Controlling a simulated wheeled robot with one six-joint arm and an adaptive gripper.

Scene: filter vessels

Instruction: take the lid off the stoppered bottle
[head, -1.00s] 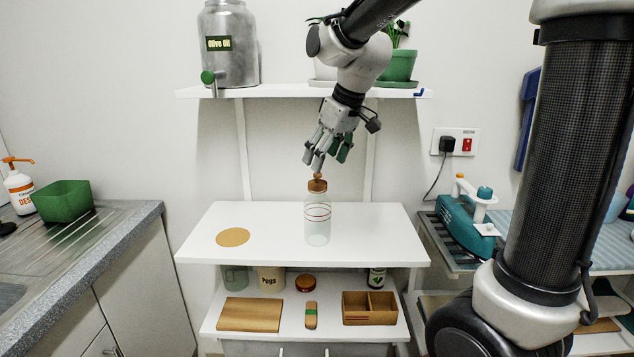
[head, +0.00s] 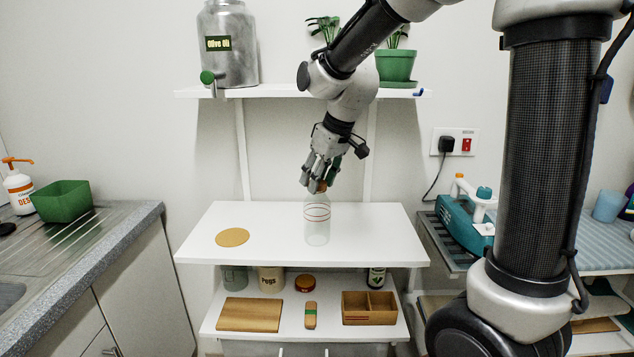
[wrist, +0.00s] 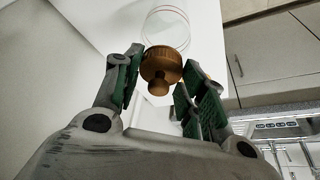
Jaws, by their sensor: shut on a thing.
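The stoppered bottle (head: 317,225) is clear with red and white bands and stands upright on the white shelf unit's top. Its brown wooden lid (head: 321,186) is at the bottle's mouth, partly hidden by my fingers. In the wrist view the round lid (wrist: 161,66) with its knob shows between the green-padded fingers, with the clear bottle (wrist: 166,27) just beyond it. My gripper (head: 317,184) comes down from above and is shut on the lid. I cannot tell whether the lid is seated or slightly raised.
A round cork mat (head: 232,237) lies on the white top (head: 375,235), left of the bottle, with free room around it. A shelf above holds an olive oil canister (head: 229,45) and green-potted plants (head: 396,65). Below are a wooden board (head: 249,314) and a divided box (head: 369,308).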

